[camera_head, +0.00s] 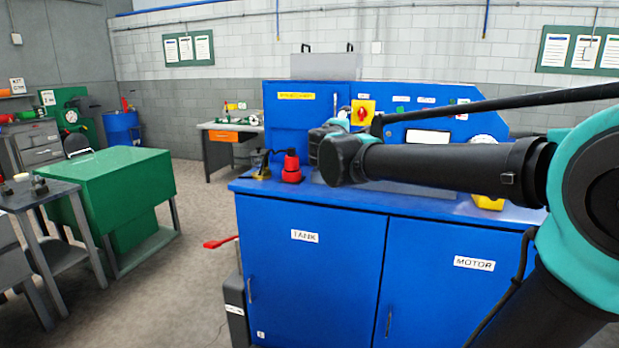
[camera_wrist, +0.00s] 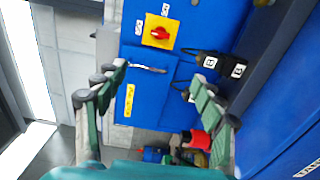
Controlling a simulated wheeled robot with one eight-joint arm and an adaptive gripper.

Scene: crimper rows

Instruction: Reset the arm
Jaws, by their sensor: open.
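My gripper (camera_wrist: 158,78) is open in the wrist view, with its two green-and-grey fingers spread wide apart. Nothing is held between them. Behind the fingers are a blue panel (camera_wrist: 150,95) and a red switch on a yellow plate (camera_wrist: 160,33). In the head view my arm reaches in from the right, across the front of the blue machine (camera_head: 310,240). The arm's far end is above the bench top; the gripper fingers are hidden there behind my own arm.
A red device (camera_head: 291,168) and a small dark-and-brass item (camera_head: 262,170) stand on the blue top, just left below my arm's end. A yellow item (camera_head: 488,202) sits below my arm. A green table (camera_head: 120,175) stands at left, with open floor (camera_head: 190,230) between.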

